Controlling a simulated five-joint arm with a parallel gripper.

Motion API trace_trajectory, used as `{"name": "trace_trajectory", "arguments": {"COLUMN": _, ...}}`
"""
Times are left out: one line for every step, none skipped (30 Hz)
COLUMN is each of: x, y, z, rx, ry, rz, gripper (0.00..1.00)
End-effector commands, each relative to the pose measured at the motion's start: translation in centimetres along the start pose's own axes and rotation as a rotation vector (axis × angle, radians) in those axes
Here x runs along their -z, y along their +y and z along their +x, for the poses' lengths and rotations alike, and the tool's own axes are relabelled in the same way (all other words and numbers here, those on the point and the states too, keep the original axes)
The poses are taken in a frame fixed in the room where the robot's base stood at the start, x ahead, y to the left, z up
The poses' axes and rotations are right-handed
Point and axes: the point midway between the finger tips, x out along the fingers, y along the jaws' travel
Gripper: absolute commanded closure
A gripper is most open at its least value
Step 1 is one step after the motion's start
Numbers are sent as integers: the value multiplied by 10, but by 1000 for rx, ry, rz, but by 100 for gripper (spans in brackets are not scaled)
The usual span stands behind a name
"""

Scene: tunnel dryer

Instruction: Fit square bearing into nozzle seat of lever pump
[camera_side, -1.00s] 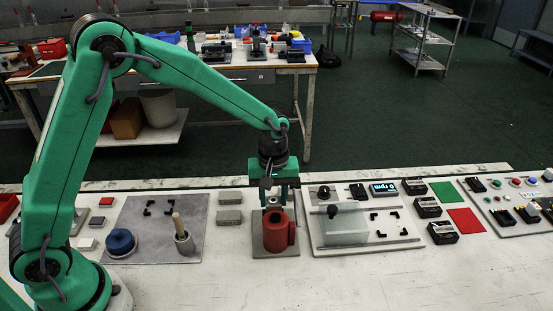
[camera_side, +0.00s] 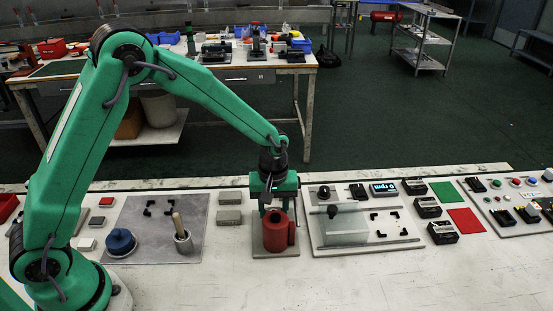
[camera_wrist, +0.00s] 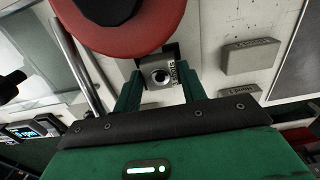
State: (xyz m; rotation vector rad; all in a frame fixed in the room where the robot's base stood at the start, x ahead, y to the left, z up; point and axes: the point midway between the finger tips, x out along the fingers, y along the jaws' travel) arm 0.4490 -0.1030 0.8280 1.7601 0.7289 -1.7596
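The lever pump (camera_side: 274,234) is a red upright cylinder with a side outlet, standing on a grey plate (camera_side: 262,254). Its red rim also shows at the top of the wrist view (camera_wrist: 165,35). My gripper (camera_side: 276,207) is low at the pump's far side, fingers pointing down. In the wrist view my gripper (camera_wrist: 160,88) has a light grey square bearing (camera_wrist: 162,80) with a round hole between its fingers, which appear closed on it. A dark edge lies right behind the bearing; I cannot tell whether the bearing is in the nozzle seat. The side view hides the bearing.
A clear box (camera_side: 342,228) stands on a plate right of the pump. Grey blocks (camera_side: 229,207) lie to the left. A blue knob (camera_side: 121,241) and a cup with a wooden handle (camera_side: 183,243) stand further left.

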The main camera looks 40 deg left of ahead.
Motion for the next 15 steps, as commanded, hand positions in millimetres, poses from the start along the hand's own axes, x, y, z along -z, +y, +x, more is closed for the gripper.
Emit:
{"name": "trace_trajectory", "arguments": {"x": 0, "y": 0, "z": 0, "rx": 0, "ry": 0, "rz": 0, "gripper": 55}}
{"name": "trace_trajectory", "arguments": {"x": 0, "y": 0, "z": 0, "rx": 0, "ry": 0, "rz": 0, "gripper": 55}}
{"name": "trace_trajectory", "arguments": {"x": 0, "y": 0, "z": 0, "rx": 0, "ry": 0, "rz": 0, "gripper": 55}}
{"name": "trace_trajectory", "arguments": {"x": 0, "y": 0, "z": 0, "rx": 0, "ry": 0, "rz": 0, "gripper": 55}}
{"name": "trace_trajectory", "arguments": {"x": 0, "y": 0, "z": 0, "rx": 0, "ry": 0, "rz": 0, "gripper": 55}}
{"name": "trace_trajectory", "arguments": {"x": 0, "y": 0, "z": 0, "rx": 0, "ry": 0, "rz": 0, "gripper": 55}}
{"name": "trace_trajectory", "arguments": {"x": 0, "y": 0, "z": 0, "rx": 0, "ry": 0, "rz": 0, "gripper": 55}}
{"name": "trace_trajectory", "arguments": {"x": 0, "y": 0, "z": 0, "rx": 0, "ry": 0, "rz": 0, "gripper": 55}}
{"name": "trace_trajectory", "arguments": {"x": 0, "y": 0, "z": 0, "rx": 0, "ry": 0, "rz": 0, "gripper": 55}}
{"name": "trace_trajectory", "arguments": {"x": 0, "y": 0, "z": -1, "rx": 0, "ry": 0, "rz": 0, "gripper": 55}}
{"name": "trace_trajectory", "arguments": {"x": 0, "y": 0, "z": -2, "rx": 0, "ry": 0, "rz": 0, "gripper": 55}}
{"name": "trace_trajectory", "arguments": {"x": 0, "y": 0, "z": -3, "rx": 0, "ry": 0, "rz": 0, "gripper": 55}}
{"name": "trace_trajectory", "arguments": {"x": 0, "y": 0, "z": -4, "rx": 0, "ry": 0, "rz": 0, "gripper": 55}}
{"name": "trace_trajectory", "arguments": {"x": 0, "y": 0, "z": -5, "rx": -1, "ry": 0, "rz": 0, "gripper": 55}}
{"name": "trace_trajectory", "arguments": {"x": 0, "y": 0, "z": -8, "rx": -1, "ry": 1, "rz": 0, "gripper": 55}}
